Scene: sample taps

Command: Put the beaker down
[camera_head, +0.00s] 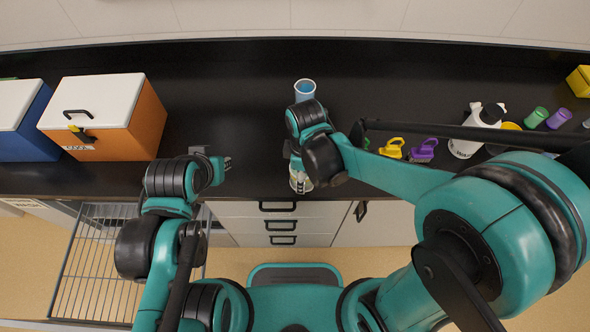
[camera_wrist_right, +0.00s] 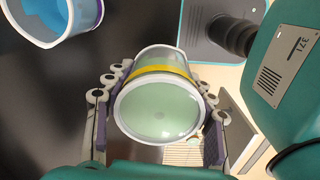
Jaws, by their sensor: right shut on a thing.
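The beaker (camera_wrist_right: 158,105) is clear, with a yellow band and pale green contents. In the right wrist view it sits between the fingers of my right gripper (camera_wrist_right: 157,110), which is shut on it. In the head view the beaker (camera_head: 300,183) shows partly below my right wrist, by the front edge of the black counter (camera_head: 250,110); I cannot tell whether it touches the counter. My left gripper (camera_head: 225,163) is over the front of the counter, left of the beaker, with nothing visible in it; its opening is unclear.
A blue vessel (camera_head: 304,89) stands behind the beaker; it also shows in the wrist view (camera_wrist_right: 60,18). An orange box (camera_head: 140,118) and blue box (camera_head: 30,125) are at left. A white bottle (camera_head: 470,135) and yellow and purple items are at right. The middle-left counter is clear.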

